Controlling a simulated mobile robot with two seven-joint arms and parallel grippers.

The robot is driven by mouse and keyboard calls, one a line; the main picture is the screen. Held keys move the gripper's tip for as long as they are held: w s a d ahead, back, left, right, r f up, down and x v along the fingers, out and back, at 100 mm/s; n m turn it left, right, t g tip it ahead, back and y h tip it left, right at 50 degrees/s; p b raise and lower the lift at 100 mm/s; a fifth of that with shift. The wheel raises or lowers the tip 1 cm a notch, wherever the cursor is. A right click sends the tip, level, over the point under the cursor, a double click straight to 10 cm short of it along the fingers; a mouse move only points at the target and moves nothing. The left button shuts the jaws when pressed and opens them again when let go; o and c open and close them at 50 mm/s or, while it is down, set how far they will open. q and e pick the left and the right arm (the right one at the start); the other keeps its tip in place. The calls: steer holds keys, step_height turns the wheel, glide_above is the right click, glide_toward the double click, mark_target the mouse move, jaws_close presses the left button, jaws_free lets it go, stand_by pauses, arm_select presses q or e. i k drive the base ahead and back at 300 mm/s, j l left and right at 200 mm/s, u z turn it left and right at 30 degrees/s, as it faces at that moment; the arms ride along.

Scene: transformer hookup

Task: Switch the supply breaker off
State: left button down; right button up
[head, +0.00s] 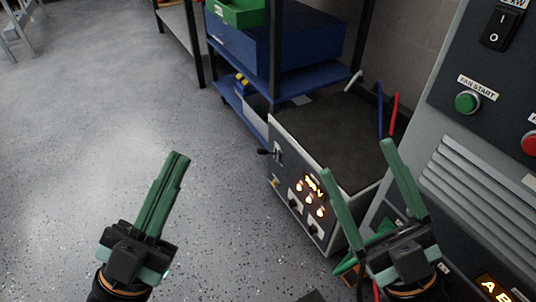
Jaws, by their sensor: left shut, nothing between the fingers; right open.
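A low grey box (360,187) with a dark top stands on the floor at centre right. A black-knobbed lever (265,151) sticks out from the left end of its front panel. A black I/O rocker switch (501,27) is on the grey cabinet at the right. I cannot read which of these is the supply breaker. My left gripper (180,156) is shut and empty, over the floor left of the box. My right gripper (358,162) is open and empty, in front of the box.
The cabinet (448,92) has a green FAN START button (467,102), a red button (531,143) and vents. Blue (380,108) and red (394,115) leads rise behind the box. A shelf rack with a blue case (313,37) stands behind.

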mark_target(260, 151)
steer(key=i+j, duration=1.05)
steer(key=i, duration=0.15)
steer(key=z, duration=1.35)
